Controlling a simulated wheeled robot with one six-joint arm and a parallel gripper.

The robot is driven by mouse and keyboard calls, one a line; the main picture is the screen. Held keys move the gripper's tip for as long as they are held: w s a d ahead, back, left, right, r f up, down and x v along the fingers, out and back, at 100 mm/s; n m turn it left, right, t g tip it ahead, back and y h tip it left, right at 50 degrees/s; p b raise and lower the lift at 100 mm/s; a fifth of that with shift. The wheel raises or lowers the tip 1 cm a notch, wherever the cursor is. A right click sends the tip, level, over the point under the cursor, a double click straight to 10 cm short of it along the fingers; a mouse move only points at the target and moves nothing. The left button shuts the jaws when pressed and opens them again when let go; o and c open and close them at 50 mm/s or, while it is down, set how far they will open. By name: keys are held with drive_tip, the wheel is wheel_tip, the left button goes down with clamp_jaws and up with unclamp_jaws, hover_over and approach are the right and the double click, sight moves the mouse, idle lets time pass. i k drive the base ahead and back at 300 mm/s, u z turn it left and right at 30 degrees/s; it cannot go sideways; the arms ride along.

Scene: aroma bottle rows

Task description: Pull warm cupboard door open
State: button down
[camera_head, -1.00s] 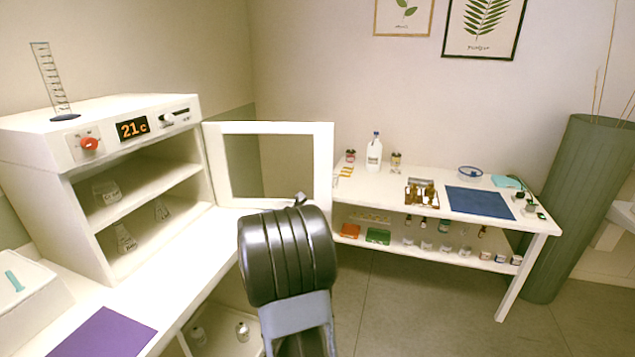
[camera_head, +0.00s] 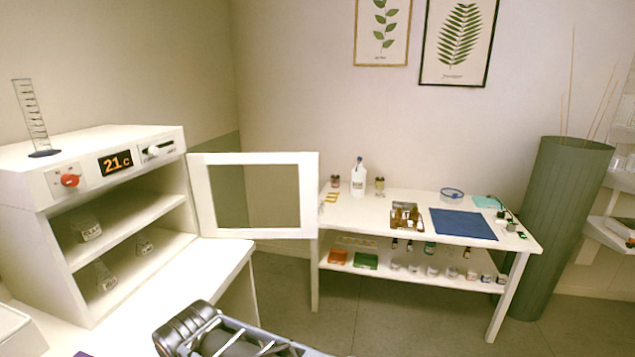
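The warm cupboard (camera_head: 110,146) is a white cabinet at the left with a 21 c display, a red knob and a slider. Its door (camera_head: 202,196), a white frame around a clear pane, stands wide open, swung out to the right. Two shelves show inside, with glassware on them. My arm shows at the bottom of the picture, low in front of the cupboard's bench and apart from the door. My gripper's fingers cannot be made out.
A white table (camera_head: 375,207) at the back right holds bottles, a brown rack and a blue mat (camera_head: 462,224). Several small jars stand on its lower shelf. A tall green planter (camera_head: 560,230) stands at the right. The floor before the table is clear.

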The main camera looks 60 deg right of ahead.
sight(197, 164)
drive_tip(key=z, duration=2.75)
drive_tip(key=i, duration=2.4)
drive_tip(key=u, duration=3.2)
